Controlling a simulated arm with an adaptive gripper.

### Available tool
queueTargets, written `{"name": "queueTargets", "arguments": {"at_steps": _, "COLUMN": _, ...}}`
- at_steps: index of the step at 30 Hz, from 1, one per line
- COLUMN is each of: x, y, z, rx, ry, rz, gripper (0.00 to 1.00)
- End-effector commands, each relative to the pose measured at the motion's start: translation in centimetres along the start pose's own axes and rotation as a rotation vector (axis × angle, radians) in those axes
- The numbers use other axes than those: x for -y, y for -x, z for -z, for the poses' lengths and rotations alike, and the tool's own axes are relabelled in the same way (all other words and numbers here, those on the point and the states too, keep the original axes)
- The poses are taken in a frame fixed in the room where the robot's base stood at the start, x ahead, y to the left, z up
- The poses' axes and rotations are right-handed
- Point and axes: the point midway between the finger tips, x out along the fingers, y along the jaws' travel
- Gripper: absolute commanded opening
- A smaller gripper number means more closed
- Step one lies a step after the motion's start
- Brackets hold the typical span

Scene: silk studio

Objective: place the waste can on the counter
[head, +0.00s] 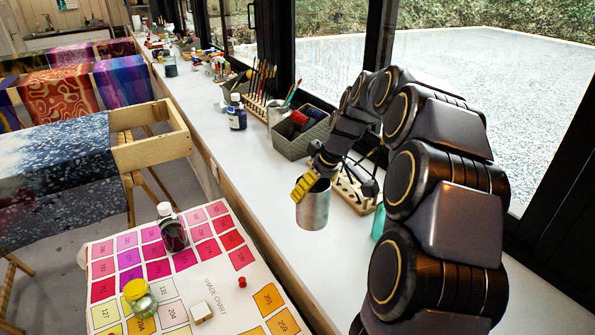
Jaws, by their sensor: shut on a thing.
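The waste can is a plain silver metal cylinder (313,209), upright in the head view, over the near part of the white counter (262,173). My gripper (304,187), with yellow fingers, is shut on the can at its upper rim. I cannot tell whether the can's base touches the counter or hangs a little above it. The far finger and part of the can's rim are hidden by the gripper.
Behind the can stand a wooden rack (355,192), a grey basket (300,135) and a dark blue bottle (236,112). Left of the counter, a shade chart (215,283) carries a dark bottle (172,228) and a yellow-lidded jar (139,298). Bare counter lies left of the can.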

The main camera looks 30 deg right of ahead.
Motion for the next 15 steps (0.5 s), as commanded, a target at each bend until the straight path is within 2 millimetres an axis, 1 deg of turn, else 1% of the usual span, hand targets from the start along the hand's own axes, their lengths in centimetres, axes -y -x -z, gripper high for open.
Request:
{"name": "queueTargets", "arguments": {"at_steps": 2, "x": -0.7, "y": -0.1, "z": 0.2, "rx": -0.002, "ry": -0.013, "rz": -0.006, "gripper": 0.43}}
{"name": "queueTargets", "arguments": {"at_steps": 4, "x": -1.3, "y": -0.7, "z": 0.6, "rx": -0.001, "ry": -0.015, "rz": -0.008, "gripper": 0.43}}
{"name": "queueTargets", "arguments": {"at_steps": 9, "x": -3.1, "y": -2.9, "z": 2.2, "rx": 0.001, "ry": -0.012, "rz": -0.006, "gripper": 0.43}}
{"name": "queueTargets", "arguments": {"at_steps": 15, "x": -5.2, "y": -5.0, "z": 4.0, "rx": -0.001, "ry": -0.012, "rz": -0.008, "gripper": 0.43}}
